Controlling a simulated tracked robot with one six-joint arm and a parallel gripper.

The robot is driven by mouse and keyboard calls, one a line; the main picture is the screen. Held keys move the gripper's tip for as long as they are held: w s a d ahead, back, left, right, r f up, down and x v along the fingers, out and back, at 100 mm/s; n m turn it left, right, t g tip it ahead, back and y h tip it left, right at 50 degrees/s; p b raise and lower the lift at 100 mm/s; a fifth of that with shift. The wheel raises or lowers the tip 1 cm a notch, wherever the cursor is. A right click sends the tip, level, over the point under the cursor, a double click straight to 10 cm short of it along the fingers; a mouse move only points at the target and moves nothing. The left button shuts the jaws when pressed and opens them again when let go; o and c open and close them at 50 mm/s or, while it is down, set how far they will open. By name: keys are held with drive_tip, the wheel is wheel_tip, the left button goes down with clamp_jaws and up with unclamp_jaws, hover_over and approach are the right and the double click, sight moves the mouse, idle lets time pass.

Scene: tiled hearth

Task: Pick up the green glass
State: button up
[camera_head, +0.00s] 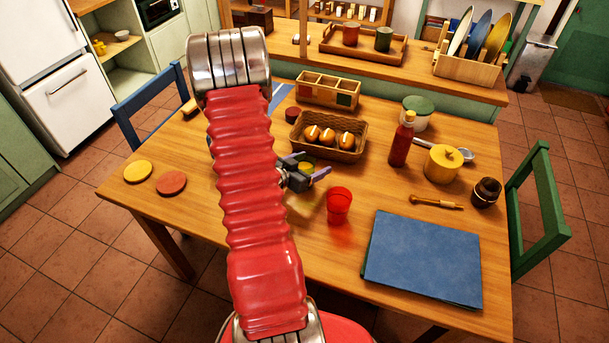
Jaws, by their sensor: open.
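I cannot make out a clearly green glass in the head view. My gripper (309,166) is open over the middle of the table, beside the basket's near side. A small yellowish thing (305,167) shows between or just behind its fingers, mostly hidden; a yellowish patch of light lies on the table below it. I cannot tell whether it is a glass or whether the fingers touch it. A red glass (339,204) stands upright just right of and nearer than my gripper. My red arm hides a strip of the table on the left.
A wicker basket (357,148) with orange-and-white items stands behind my gripper. A red bottle (401,143), yellow pot (441,164) and dark jar (486,192) stand at right. A blue folder (424,258) lies front right.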

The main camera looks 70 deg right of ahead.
drive_tip(key=c, duration=1.5)
drive_tip(key=shift+r, duration=0.15)
drive_tip(key=shift+r, duration=4.9)
